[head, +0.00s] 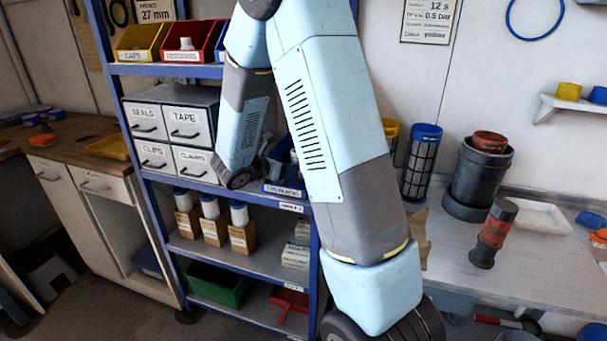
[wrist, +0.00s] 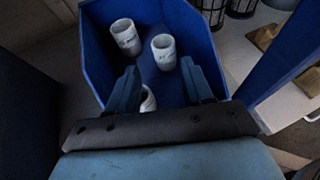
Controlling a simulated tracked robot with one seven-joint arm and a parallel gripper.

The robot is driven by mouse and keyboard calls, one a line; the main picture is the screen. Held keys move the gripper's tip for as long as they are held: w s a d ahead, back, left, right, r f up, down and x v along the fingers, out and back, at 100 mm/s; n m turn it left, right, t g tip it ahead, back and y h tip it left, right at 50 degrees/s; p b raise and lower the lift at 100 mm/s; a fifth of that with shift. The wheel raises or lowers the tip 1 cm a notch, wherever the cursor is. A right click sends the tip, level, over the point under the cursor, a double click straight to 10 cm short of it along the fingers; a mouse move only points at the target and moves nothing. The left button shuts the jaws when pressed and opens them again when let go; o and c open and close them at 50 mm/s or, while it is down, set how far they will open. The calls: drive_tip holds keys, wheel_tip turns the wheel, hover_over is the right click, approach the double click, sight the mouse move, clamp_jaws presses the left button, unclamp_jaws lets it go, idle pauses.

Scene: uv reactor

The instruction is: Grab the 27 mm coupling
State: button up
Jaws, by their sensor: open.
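The blue bin (wrist: 95,50) fills the middle of the wrist view. A white coupling (wrist: 126,37) stands at its back left and another white coupling (wrist: 164,52) stands right of centre. A third white piece (wrist: 148,101) is partly hidden by my gripper. Dark marks show on the first two, too blurred to read, so I cannot tell which is 27 mm. My gripper (wrist: 158,68) is open and empty, its fingers over the bin and apart around the near side of the right coupling. In the head view the blue bin (head: 284,189) sits on the shelf, partly hidden by my arm.
The blue shelf unit (head: 157,190) holds labelled drawers (head: 185,122), white-capped bottles (head: 212,220) and a green bin (head: 218,286). A notice (head: 155,12) reads 27 mm. The bench at right carries a dark reactor vessel (head: 478,180).

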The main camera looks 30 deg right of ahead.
drive_tip(key=shift+s+x, duration=0.2)
drive_tip(key=shift+x, duration=4.15)
drive_tip(key=shift+d+r, duration=0.1)
drive_tip(key=shift+d, duration=0.05)
drive_tip(key=c, duration=0.8)
drive_tip(key=shift+r, duration=0.15)
